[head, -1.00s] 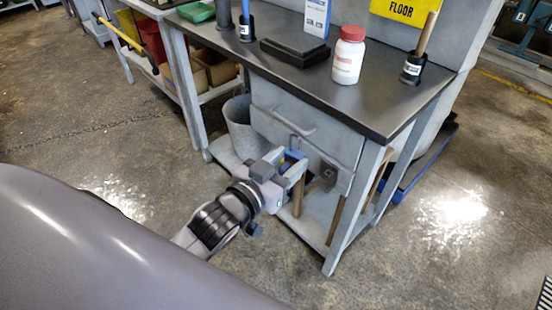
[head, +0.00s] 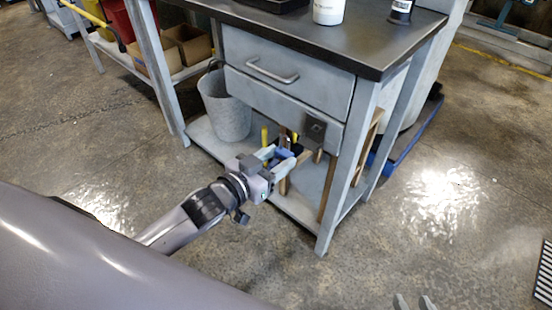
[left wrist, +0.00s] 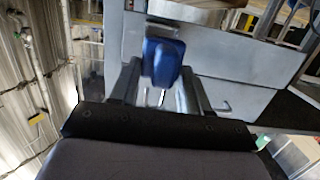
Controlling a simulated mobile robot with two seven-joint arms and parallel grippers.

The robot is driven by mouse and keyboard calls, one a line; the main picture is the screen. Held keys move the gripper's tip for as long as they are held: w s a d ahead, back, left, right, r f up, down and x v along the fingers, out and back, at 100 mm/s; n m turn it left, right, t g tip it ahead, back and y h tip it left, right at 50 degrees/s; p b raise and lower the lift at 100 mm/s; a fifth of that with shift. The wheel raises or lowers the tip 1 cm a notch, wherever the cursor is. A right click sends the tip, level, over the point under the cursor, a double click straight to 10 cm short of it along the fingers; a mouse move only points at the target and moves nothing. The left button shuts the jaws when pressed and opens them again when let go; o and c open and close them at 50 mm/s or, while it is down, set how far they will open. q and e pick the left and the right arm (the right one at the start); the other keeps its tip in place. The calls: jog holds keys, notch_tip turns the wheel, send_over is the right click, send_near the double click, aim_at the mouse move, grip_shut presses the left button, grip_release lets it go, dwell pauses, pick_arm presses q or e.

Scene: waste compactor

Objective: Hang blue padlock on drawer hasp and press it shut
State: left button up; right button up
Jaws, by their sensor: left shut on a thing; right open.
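The blue padlock (head: 283,153) is between the fingers of my left gripper (head: 285,158), which is shut on it. In the left wrist view the padlock's blue body (left wrist: 163,62) shows between the two fingers (left wrist: 155,88); I cannot clearly make out its shackle. The dark hasp plate (head: 316,127) is on the right part of the grey cabinet front, below the handled drawer (head: 285,72). The padlock is below and left of the plate, apart from it in the head view.
The workbench top (head: 345,45) overhangs the drawer. A grey bucket (head: 225,112) stands on the lower shelf (head: 205,135), left of my left gripper. Wooden and yellow-handled tools are behind the gripper. The front right bench leg (head: 345,170) is close by.

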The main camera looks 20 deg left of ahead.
aim_at(288, 150)
pick_arm(q)
jog(key=shift+r, duration=0.1)
pick_arm(e)
jog(key=shift+r, duration=0.1)
pick_arm(q)
jog(key=shift+p, duration=0.45)
jog(key=shift+w+d, duration=0.1)
jog(key=shift+w, duration=0.15)
jog(key=shift+r+b+x, duration=0.15)
jog(key=shift+b+x, duration=0.05)
jog(key=shift+x, duration=0.75)
jog(key=shift+r+b+x, duration=0.15)
jog(key=shift+x, duration=0.85)
jog(key=shift+w+d, duration=0.15)
jog(key=shift+w, duration=0.35)
jog(key=shift+w+d, duration=0.1)
jog(key=shift+w, duration=0.05)
pick_arm(e)
jog(key=shift+r, duration=0.3)
jog(key=shift+f, duration=0.15)
pick_arm(q)
jog(key=shift+p, duration=0.8)
pick_arm(e)
jog(key=shift+r, duration=0.7)
